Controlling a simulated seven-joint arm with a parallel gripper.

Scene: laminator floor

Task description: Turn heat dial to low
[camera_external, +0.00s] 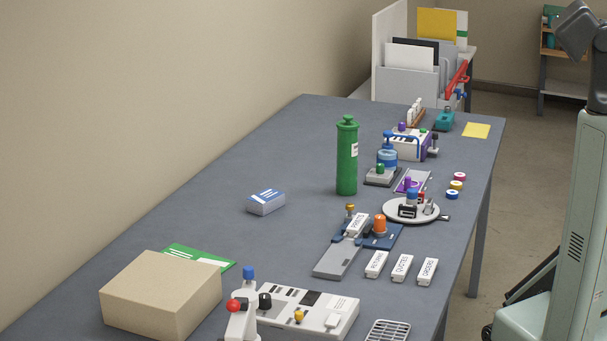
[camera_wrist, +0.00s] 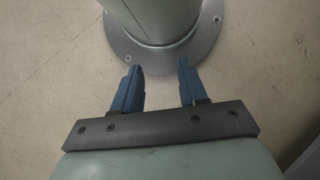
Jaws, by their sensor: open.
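A white machine with knobs (camera_external: 338,300) lies at the near end of the table. It has a black knob (camera_external: 264,301), a yellow knob (camera_external: 299,316) and a dark panel on top. A smaller white machine (camera_external: 411,152) with purple and green knobs stands farther back. I cannot tell which knob is the heat dial, and no low mark is readable. My gripper (camera_wrist: 158,68) shows in the wrist view with two blue fingers apart and nothing between them. It points at the floor, away from the table. The external view shows part of my arm at the right edge, but not the gripper.
A tall green cylinder (camera_external: 347,160) stands mid-table. Several white labelled blocks (camera_external: 402,267) lie near the right edge. The table's left middle (camera_external: 270,165) is mostly clear.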

